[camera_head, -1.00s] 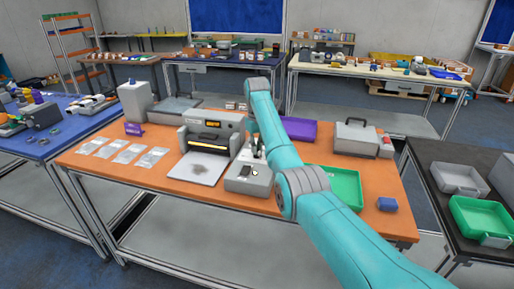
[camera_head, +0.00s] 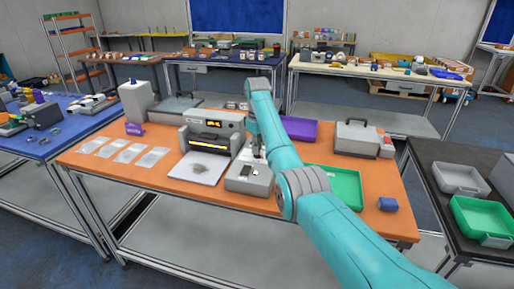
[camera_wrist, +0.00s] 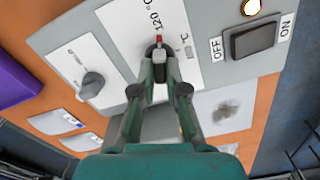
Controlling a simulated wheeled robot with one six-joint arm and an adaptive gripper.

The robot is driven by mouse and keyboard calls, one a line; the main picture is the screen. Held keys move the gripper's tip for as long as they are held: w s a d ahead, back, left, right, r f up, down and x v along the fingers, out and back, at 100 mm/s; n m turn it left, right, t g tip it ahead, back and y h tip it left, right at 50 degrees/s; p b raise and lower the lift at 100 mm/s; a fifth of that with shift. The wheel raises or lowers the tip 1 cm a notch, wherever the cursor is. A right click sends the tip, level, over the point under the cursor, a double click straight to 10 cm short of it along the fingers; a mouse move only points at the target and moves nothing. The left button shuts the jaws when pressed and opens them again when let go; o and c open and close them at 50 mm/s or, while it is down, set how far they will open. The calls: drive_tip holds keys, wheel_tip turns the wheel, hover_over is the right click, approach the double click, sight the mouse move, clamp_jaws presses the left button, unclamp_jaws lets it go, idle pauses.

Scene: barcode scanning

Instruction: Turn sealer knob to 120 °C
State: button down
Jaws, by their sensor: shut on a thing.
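The pointer faces the printed "120 °C". My gripper (camera_wrist: 159,62) is shut on this knob, and its fingers hide the knob's lower part. A second dark knob (camera_wrist: 92,82) sits on another white plate to the left. In the head view my arm partly hides the gripper and the panel.
An OFF/ON rocker switch (camera_wrist: 251,40) and a lit lamp (camera_wrist: 251,7) are to the right of the knob. A green tray (camera_head: 345,190) lies to the right. Flat pouches (camera_head: 121,151) lie at the left.

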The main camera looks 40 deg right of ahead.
drive_tip(key=c, duration=1.2)
unclamp_jaws()
drive_tip(key=shift+r, duration=0.1)
wheel_tip(320, 180, up, 7)
drive_tip(key=shift+r, duration=0.2)
